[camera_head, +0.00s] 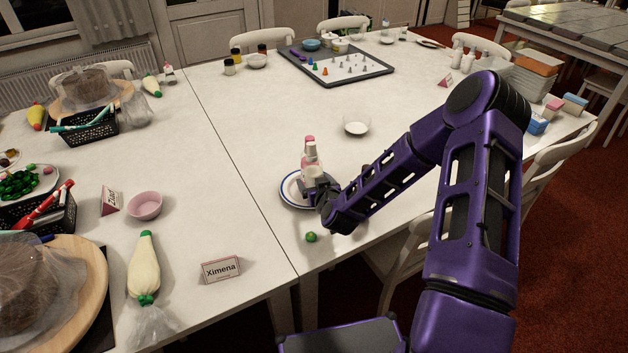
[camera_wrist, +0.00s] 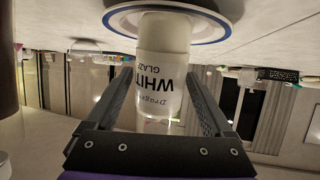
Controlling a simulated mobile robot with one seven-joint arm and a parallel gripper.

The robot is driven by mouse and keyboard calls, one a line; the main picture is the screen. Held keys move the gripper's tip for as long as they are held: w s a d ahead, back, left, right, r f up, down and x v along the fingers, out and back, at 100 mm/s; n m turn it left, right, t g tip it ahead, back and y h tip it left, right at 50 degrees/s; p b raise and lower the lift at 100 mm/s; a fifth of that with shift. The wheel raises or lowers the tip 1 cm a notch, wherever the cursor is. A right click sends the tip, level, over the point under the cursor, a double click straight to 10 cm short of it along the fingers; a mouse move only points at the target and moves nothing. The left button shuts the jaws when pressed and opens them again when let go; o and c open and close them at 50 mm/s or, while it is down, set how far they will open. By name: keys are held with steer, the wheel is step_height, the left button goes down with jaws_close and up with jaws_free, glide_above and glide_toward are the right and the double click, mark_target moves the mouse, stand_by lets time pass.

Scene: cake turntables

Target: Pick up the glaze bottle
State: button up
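The glaze bottle (camera_head: 311,157) is pale with a pinkish cap and stands upright on a white, blue-rimmed plate (camera_head: 287,194) near the front edge of the table. In the wrist view the bottle (camera_wrist: 164,62) appears upside down, with "WHIT" and "GLAZ" readable on its label. My gripper (camera_head: 317,184) reaches in low from the right. In the wrist view its two fingers (camera_wrist: 161,75) lie on either side of the bottle, and narrow gaps seem to show between them and it. The bottle's base rests on the plate. Finger contact is not visible.
A small green ball (camera_head: 311,237) lies in front of the plate. A white bowl (camera_head: 356,124) stands behind. A tray of small nozzles (camera_head: 340,70) is farther back. The Ximena name card (camera_head: 221,269) and a piping bag (camera_head: 143,268) lie left. The table between is clear.

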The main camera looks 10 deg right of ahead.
mark_target(312, 153)
jaws_close()
steer(key=shift+r, duration=0.25)
step_height(312, 153, up, 9)
steer(key=shift+r, duration=0.1)
steer(key=shift+a+m+t+h+b, duration=0.35)
steer(key=shift+m+h+b, duration=0.3)
steer(key=shift+b, duration=0.5)
steer(key=shift+s+m+t+h+b, duration=0.25)
steer(key=shift+m+t+h+b, duration=0.1)
steer(key=shift+h+b, duration=0.35)
steer(key=shift+s+d+r+m+t+h+b, duration=0.15)
steer(key=shift+s+d+r+m+h+b, duration=0.1)
steer(key=shift+s+m+h+b, duration=0.3)
steer(key=shift+s+d+r+m+t+h+b, duration=0.15)
steer(key=shift+s+r+m+h+b, duration=0.1)
steer(key=shift+m+h+b, duration=0.3)
steer(key=shift+h, duration=0.25)
step_height(312, 153, down, 9)
steer(key=shift+f+b, duration=0.15)
steer(key=shift+b, duration=0.7)
